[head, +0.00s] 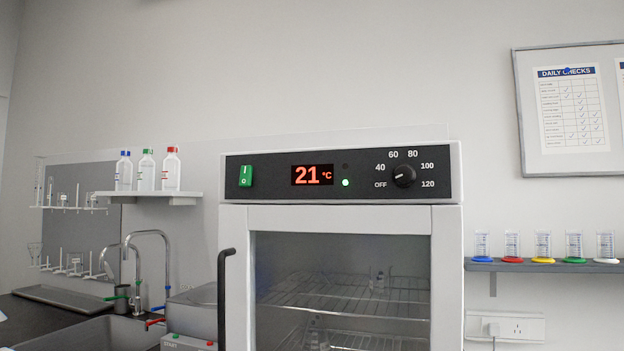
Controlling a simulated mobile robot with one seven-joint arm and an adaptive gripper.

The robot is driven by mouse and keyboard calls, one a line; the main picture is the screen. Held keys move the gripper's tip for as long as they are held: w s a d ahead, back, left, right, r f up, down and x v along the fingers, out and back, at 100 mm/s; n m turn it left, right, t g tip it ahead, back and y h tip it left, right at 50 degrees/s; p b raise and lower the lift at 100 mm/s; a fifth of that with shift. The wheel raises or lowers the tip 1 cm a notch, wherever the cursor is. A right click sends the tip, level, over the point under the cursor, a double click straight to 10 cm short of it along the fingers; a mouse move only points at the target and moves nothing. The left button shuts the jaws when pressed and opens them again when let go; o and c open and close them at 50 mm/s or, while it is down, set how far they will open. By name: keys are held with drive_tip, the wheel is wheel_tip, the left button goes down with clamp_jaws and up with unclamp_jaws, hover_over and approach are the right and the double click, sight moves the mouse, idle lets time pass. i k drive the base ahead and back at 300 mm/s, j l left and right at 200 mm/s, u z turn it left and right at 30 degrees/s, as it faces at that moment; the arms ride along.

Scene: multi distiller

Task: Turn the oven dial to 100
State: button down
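The oven (340,213) stands in front of me with its black control panel at the top. The round black dial (404,175) is on the right of the panel. Labels OFF, 40, 60, 80, 100 and 120 run around it. Its white pointer line faces left and slightly down, toward OFF. The red display (312,174) reads 21 °C. A small green light (346,183) is lit beside it. The green power switch (246,175) is at the panel's left. My gripper is not in view.
The oven's glass door is shut, with a black handle (222,300) sticking out at its left. A sink (95,333) and taps are at the left. A shelf (545,266) with several coloured-base cylinders is at the right. Nothing stands before the dial.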

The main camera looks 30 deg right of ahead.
sight(403, 174)
drive_tip(key=z, duration=1.3)
